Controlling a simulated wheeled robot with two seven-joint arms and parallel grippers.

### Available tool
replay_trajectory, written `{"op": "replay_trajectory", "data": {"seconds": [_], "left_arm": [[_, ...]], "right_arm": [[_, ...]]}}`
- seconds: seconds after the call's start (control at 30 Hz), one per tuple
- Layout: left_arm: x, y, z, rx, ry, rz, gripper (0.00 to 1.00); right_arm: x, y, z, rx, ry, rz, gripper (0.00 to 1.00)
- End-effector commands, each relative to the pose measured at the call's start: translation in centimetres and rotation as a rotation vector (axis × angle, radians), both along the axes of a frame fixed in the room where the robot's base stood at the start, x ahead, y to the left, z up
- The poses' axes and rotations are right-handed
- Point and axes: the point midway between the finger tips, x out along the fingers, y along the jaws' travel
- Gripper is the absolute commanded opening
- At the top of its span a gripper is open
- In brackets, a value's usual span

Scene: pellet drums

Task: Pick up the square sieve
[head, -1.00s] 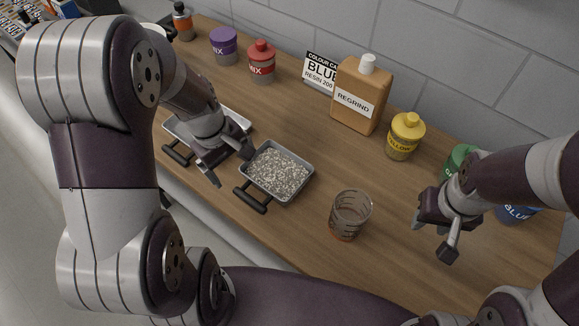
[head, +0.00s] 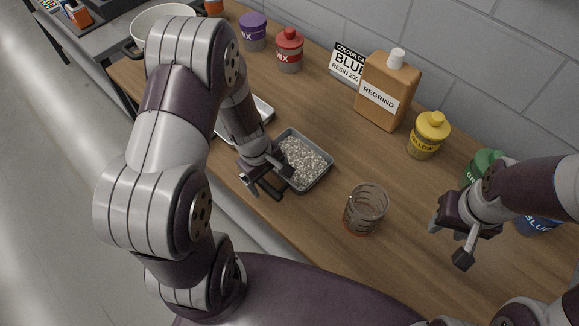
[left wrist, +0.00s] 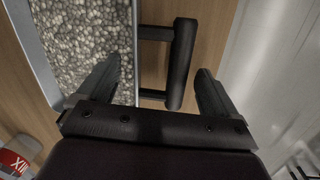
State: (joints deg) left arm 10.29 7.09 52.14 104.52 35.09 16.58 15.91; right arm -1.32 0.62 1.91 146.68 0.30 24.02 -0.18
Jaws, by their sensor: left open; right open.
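A square grey metal pan (head: 322,176) with a black bar handle (head: 269,190), filled with pale pellets, sits on the wooden counter; I take it to be the square sieve, though no mesh shows. My left gripper (head: 264,183) is open at its handle side, partly covering it. In the left wrist view the handle (left wrist: 183,62) lies between the open fingers of the left gripper (left wrist: 157,80), closer to the right finger; I cannot tell the height gap. The pan's rim (left wrist: 38,55) shows at left. My right gripper (head: 449,242) is open and empty over the counter at right.
A second, pale pan (head: 265,108) is partly hidden behind my left arm. A measuring cup (head: 365,210) stands right of the pellet pan. The regrind bottle (head: 387,90), yellow jar (head: 428,135), red jar (head: 289,50) and purple jar (head: 253,32) line the back.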

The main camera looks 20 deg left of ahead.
Motion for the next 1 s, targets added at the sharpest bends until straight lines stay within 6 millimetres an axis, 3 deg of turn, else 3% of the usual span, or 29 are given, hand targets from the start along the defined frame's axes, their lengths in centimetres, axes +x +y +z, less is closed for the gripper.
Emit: {"op": "replay_trajectory", "data": {"seconds": [0.03, 0.07, 0.33, 0.73, 1.0], "left_arm": [[0.0, 0.0, 0.0, 0.000, 0.000, 0.000, 0.93], [0.0, 0.0, 0.0, 0.000, 0.000, 0.000, 0.86], [0.0, 0.0, 0.1, 0.000, 0.000, 0.000, 0.00], [0.0, 0.0, 0.5, 0.000, -0.001, -0.001, 0.00], [0.1, 0.0, 4.5, 0.001, -0.005, -0.001, 0.00]], "right_arm": [[0.0, 0.0, 0.0, 0.000, 0.000, 0.000, 0.43], [0.0, 0.0, 0.0, 0.000, 0.000, 0.000, 0.43], [0.0, 0.0, 0.0, 0.000, 0.000, 0.000, 0.43], [0.0, 0.0, 0.1, 0.000, 0.000, 0.000, 0.43], [0.0, 0.0, 0.8, 0.000, 0.000, 0.000, 0.43]]}}
